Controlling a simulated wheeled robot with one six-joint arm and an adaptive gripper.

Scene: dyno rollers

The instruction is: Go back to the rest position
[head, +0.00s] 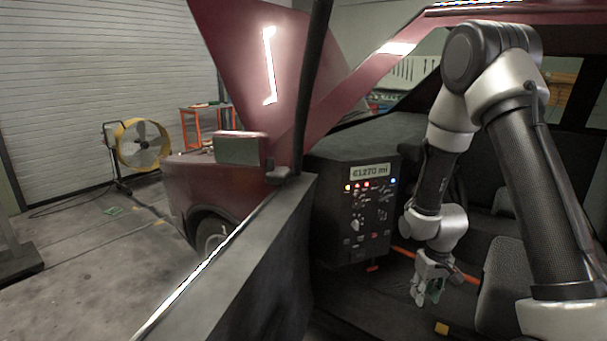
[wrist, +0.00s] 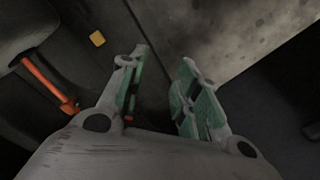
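My gripper (head: 430,288) hangs from my arm inside the red vehicle's cabin, low in front of the seats, with its fingers pointing down. In the wrist view my gripper (wrist: 160,88) shows two grey fingers with green pads. The fingers stand apart with nothing between them. Dark cabin floor shows beyond the gap. My arm reaches in from the right of the head view and bends down at the elbow.
The dashboard panel (head: 366,205) with a lit mileage display is left of my gripper. The open door (head: 262,255) stands in the foreground. A seat (head: 503,285) is right of the gripper. An orange bar (wrist: 47,84) and yellow block (wrist: 97,39) lie nearby. A yellow fan (head: 141,143) stands far left.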

